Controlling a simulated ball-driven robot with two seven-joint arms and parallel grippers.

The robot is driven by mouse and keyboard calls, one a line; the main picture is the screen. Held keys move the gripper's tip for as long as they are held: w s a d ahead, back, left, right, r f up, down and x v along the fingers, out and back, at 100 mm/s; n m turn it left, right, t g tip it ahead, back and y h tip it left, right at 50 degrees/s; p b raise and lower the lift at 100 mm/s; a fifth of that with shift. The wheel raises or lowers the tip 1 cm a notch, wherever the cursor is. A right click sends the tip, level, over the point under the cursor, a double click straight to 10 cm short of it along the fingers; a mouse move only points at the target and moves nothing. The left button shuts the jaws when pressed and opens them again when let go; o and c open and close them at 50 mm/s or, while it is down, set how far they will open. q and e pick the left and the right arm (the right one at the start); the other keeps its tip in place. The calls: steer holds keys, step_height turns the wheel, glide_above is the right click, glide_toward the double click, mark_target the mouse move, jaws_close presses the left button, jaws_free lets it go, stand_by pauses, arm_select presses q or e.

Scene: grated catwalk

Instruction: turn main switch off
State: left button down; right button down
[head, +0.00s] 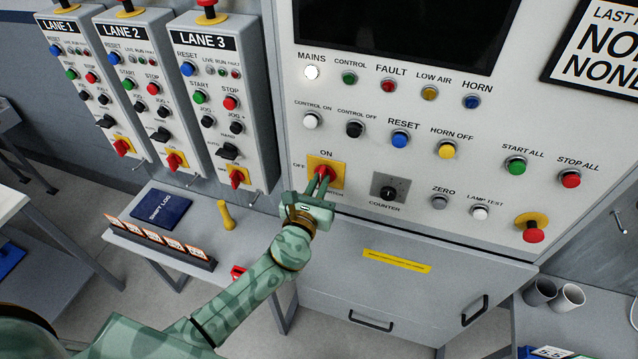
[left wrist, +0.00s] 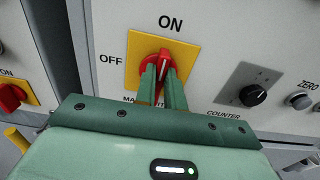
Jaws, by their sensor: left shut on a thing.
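The main switch (head: 326,171) is a red rotary knob on a yellow square plate, low on the grey main panel. It also shows in the left wrist view (left wrist: 163,62), with ON printed above it and OFF to its left. The knob's white-marked grip stands about upright, toward ON. My left gripper (head: 319,188) reaches the knob from the front and below. Its two green fingers (left wrist: 163,84) are shut on the grip, one on each side, and hide its lower part and some of the label below. My right gripper is in neither view.
A black counter dial (head: 389,188) sits close right of the switch. The white MAINS lamp (head: 312,72) looks lit. Lane boxes (head: 222,110) stand at the left. Below are a small table with a shift log (head: 162,208) and a yellow cylindrical thing (head: 226,214).

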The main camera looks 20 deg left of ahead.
arm_select(q)
steer(key=shift+f+n+b, duration=0.1)
steer(key=shift+n+b, duration=0.4)
steer(key=shift+n, duration=0.2)
steer(key=shift+a+f+n+b, duration=0.2)
steer(key=shift+n+b, duration=0.8)
steer(key=shift+n, duration=1.75)
steer(key=shift+a+f+n+b, duration=0.15)
steer(key=shift+n+b, duration=0.85)
steer(key=shift+n, duration=1.8)
steer(key=shift+a+f+n+b, duration=0.2)
steer(key=shift+n+b, duration=0.8)
steer(key=shift+n, duration=1.75)
steer(key=c, duration=1.5)
jaws_free()
